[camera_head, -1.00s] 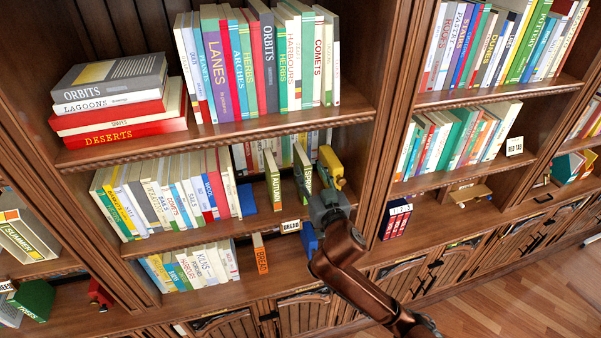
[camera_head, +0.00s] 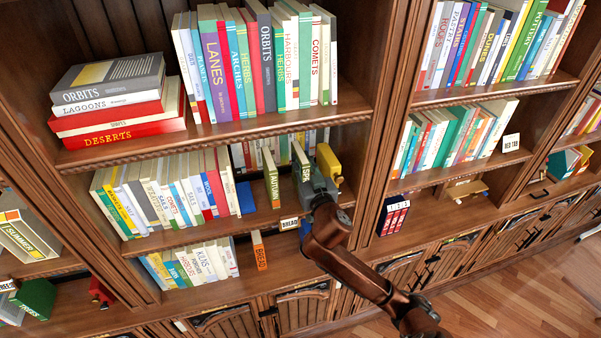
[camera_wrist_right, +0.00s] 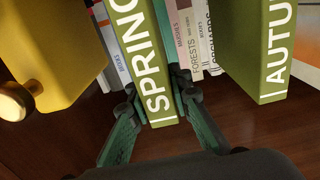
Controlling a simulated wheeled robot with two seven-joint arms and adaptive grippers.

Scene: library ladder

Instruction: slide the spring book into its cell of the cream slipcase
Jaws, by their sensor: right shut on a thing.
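The green spring book (camera_head: 302,160) stands upright on the middle shelf, its spine facing out. In the right wrist view its spine (camera_wrist_right: 143,60) reads SPRING. My right gripper (camera_wrist_right: 160,108) has a finger on each side of the lower spine and is shut on it; the gripper (camera_head: 314,183) hides the lower spine in the head view. The green autumn book (camera_head: 270,178) stands apart to its left. A cream-coloured case (camera_head: 22,238) with a SUMMER spine shows at the far left; whether it is the slipcase, I cannot tell. My left gripper is out of view.
A yellow object (camera_head: 328,163) stands close on the spring book's right, also in the wrist view (camera_wrist_right: 55,50). Books stand behind it. A shelf board (camera_head: 215,130) runs above. A BREAD label (camera_head: 289,223) is on the shelf edge, and an upright divider (camera_head: 385,130) stands to the right.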

